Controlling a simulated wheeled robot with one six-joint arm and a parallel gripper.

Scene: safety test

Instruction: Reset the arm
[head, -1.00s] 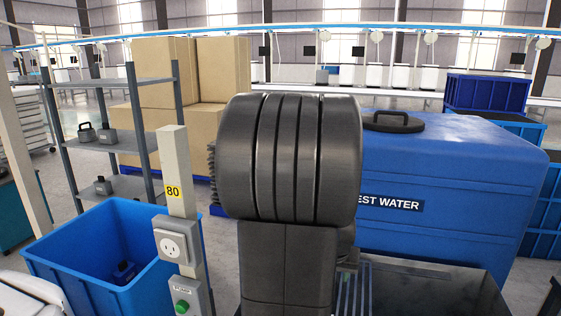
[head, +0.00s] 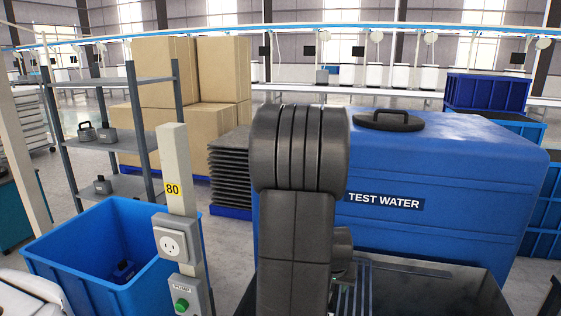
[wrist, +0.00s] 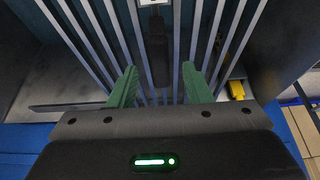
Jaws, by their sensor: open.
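My arm stands upright in the middle of the head view, in front of the blue tank. My gripper (wrist: 158,88) shows in the wrist view with two green fingers spread apart and nothing between them. It faces a rack of parallel metal bars (wrist: 92,45). A dark object (wrist: 157,40) lies on or among the bars beyond the fingertips; I cannot tell what it is. The gripper is hidden in the head view.
The blue tank (head: 440,180) labelled TEST WATER stands at the right, behind a dark basin (head: 430,287). A post (head: 176,165) with a socket (head: 177,243) and a green pump button (head: 182,305) stands at the left, beside a blue bin (head: 70,258). A yellow piece (wrist: 237,90) lies right of the bars.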

